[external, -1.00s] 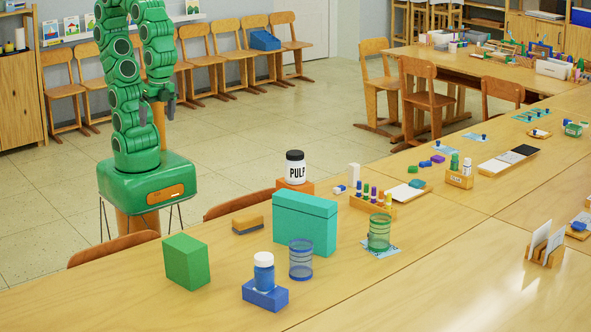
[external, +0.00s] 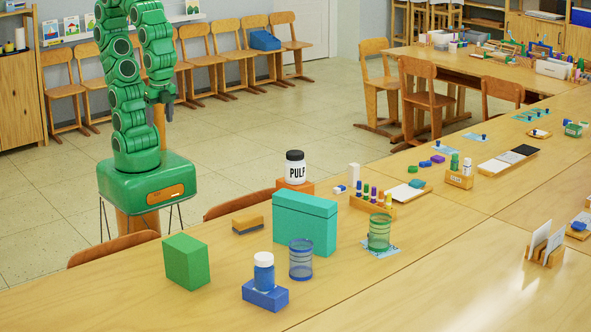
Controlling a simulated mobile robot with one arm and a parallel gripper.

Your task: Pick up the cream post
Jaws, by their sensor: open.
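The cream post (external: 354,175) is a small upright pale block on the long table, behind the rack of coloured pegs. It stands to the right of the white PULP jar, apart from it. My gripper (external: 162,104) hangs from my green arm at the upper left, over the floor side of the table. It points down, is open and empty, and is far to the left of the post. The lower part of the post is partly hidden by the things in front of it.
The PULP jar (external: 295,168) on an orange block, a teal box (external: 305,224) and the peg rack (external: 373,206) stand near the post. A green block (external: 186,262), a blue-based bottle (external: 264,274) and mesh cups (external: 301,260) are nearer. The table's front left is bare.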

